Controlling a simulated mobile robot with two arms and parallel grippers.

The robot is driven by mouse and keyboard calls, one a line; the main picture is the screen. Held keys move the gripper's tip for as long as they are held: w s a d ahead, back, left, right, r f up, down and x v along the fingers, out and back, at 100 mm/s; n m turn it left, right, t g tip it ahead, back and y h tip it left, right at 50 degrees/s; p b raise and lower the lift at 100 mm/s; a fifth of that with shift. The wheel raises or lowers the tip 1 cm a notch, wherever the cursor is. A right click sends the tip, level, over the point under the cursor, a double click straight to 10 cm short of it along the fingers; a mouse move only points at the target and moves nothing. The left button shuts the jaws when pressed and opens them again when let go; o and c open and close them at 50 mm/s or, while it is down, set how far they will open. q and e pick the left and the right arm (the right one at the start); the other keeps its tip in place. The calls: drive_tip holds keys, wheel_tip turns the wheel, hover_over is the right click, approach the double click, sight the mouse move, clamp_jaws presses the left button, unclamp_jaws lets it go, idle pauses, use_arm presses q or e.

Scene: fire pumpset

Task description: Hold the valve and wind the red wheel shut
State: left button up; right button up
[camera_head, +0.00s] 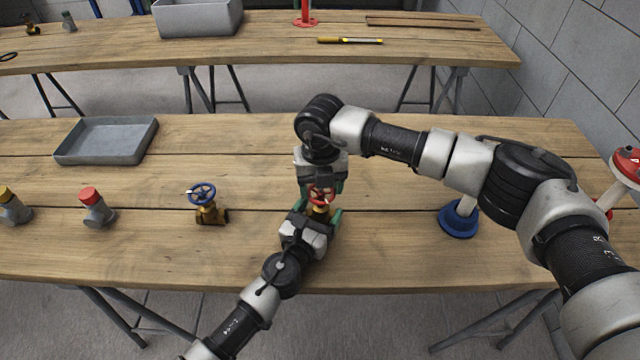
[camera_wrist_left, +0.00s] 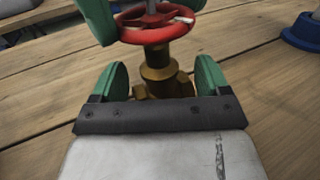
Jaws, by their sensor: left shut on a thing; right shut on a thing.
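The brass valve with the red wheel (camera_head: 321,195) stands upright near the front middle of the table. In the left wrist view its red wheel (camera_wrist_left: 157,33) sits above the brass body (camera_wrist_left: 158,72). My left gripper (camera_head: 320,214) comes from the front and is shut on the body, a green finger on each side. My right gripper (camera_head: 322,186) reaches down from above and is shut on the red wheel. Its green fingertips (camera_wrist_left: 140,14) show at the wheel's rim in the left wrist view. The two grippers hide much of the valve in the head view.
A valve with a blue wheel (camera_head: 203,199) stands to the left. Red-capped (camera_head: 95,207) and yellow-capped (camera_head: 12,206) grey fittings stand farther left. A grey tray (camera_head: 106,140) lies behind them. A blue-based stand (camera_head: 459,217) is right, under my right arm.

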use_arm(q)
drive_tip(key=shift+d, duration=0.1)
use_arm(e)
drive_tip(key=m, duration=0.5)
drive_tip(key=shift+w+d+r+m, duration=0.1)
drive_tip(key=shift+m, duration=0.2)
drive_tip(key=m, duration=0.5)
drive_tip(key=shift+d+m, duration=0.1)
drive_tip(key=shift+m, duration=0.2)
drive_tip(key=m, duration=0.6)
drive_tip(key=shift+s, duration=0.2)
drive_tip(key=m, duration=0.5)
drive_tip(key=shift+s, duration=0.1)
drive_tip(key=shift+m, duration=0.3)
drive_tip(key=o, duration=0.9)
drive_tip(key=shift+o, duration=0.2)
